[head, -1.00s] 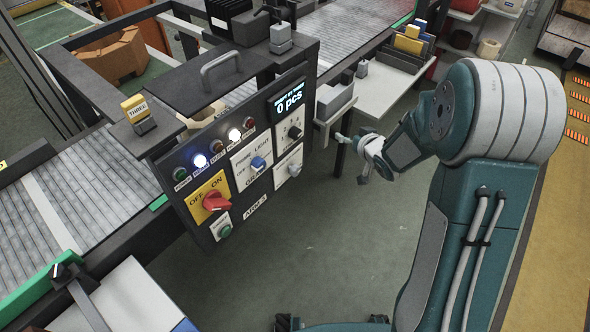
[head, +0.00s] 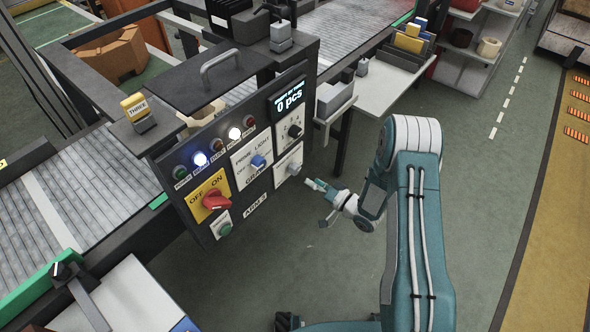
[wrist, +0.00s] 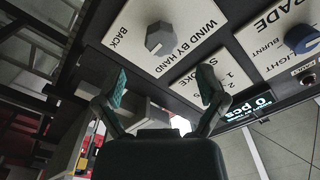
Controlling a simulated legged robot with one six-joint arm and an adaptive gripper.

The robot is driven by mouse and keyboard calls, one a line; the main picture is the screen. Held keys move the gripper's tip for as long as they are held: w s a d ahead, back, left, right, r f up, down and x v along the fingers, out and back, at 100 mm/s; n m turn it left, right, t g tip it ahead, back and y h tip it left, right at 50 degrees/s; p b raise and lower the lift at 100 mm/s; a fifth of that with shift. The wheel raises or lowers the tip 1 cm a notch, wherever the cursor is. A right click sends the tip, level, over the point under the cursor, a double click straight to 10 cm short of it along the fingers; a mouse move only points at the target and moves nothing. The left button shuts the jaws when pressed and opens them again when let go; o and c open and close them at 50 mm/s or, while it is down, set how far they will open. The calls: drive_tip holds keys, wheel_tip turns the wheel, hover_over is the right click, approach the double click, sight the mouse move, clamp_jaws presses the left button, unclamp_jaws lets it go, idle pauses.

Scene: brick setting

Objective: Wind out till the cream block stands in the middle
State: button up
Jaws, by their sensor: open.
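The grey knob on the white WIND BY HAND plate is close in the wrist view (wrist: 160,38). In the head view this knob (head: 294,168) sits at the panel's lower right. A cream-tan block (head: 203,113) shows partly behind the panel's top edge; its lower part is hidden, and I cannot tell whether it is the task's block. My gripper (head: 320,203) is open and empty, in front of and to the lower right of the knob. In the wrist view my spread fingers (wrist: 163,83) are below the knob, not touching it.
The panel also carries a red switch (head: 215,200), a blue knob (head: 258,162), a black dial (head: 295,132) and a display (head: 289,98) reading 0 pcs. A grey bin (head: 335,98) juts out above my gripper. The floor (head: 300,260) below is clear.

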sight(298, 172)
drive_tip(key=x, duration=0.7)
drive_tip(key=shift+w+a, duration=0.15)
drive_tip(key=shift+a, duration=0.05)
drive_tip(key=c, duration=1.1)
